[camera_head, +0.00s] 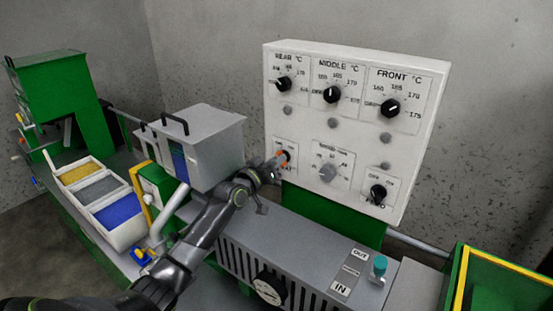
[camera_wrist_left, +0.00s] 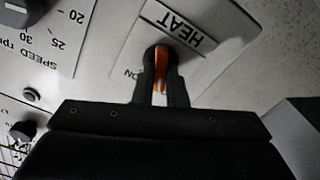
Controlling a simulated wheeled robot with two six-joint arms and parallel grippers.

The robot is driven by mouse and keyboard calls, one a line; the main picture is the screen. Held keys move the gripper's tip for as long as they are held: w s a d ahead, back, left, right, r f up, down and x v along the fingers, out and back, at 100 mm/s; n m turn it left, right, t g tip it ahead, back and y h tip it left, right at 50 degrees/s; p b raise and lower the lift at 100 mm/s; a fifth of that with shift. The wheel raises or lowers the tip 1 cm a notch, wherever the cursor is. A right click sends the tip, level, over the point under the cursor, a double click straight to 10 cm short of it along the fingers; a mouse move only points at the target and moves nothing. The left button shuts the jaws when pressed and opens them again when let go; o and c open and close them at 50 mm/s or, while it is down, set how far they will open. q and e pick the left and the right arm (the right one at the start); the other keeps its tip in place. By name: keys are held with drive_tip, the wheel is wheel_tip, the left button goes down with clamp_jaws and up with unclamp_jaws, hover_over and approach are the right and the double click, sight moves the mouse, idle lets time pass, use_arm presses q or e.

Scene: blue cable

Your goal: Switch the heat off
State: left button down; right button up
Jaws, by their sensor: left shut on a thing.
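The white control panel (camera_head: 318,140) stands upright at the right centre. The heat switch (camera_head: 285,156) is an orange lever at the panel's lower left. In the left wrist view the orange heat switch (camera_wrist_left: 160,65) stands between my two black fingers, by the HEAT label (camera_wrist_left: 178,26). Letters "ON" show just left of the fingers. My left gripper (camera_head: 274,162) reaches the panel from the lower left and is shut on the lever. The fingers hide the lever's sides and much of its base. My right gripper is not seen.
Three temperature knobs run along the panel's top; a grey speed knob (camera_head: 327,172) and a black knob (camera_head: 378,192) sit right of the heat switch. A grey hopper (camera_head: 216,145) stands close behind my left arm. Bins of coloured pellets are at left.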

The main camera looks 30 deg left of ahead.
use_arm(q)
drive_tip(key=shift+n, duration=0.4)
drive_tip(key=c, duration=1.5)
unclamp_jaws()
drive_tip(key=shift+o, duration=0.2)
drive_tip(key=s+a+p, duration=0.1)
drive_tip(key=s+a, duration=0.1)
drive_tip(key=s, duration=1.5)
drive_tip(key=shift+s+a+p, duration=0.15)
drive_tip(key=shift+a+p, duration=0.1)
drive_tip(key=shift+p, duration=0.05)
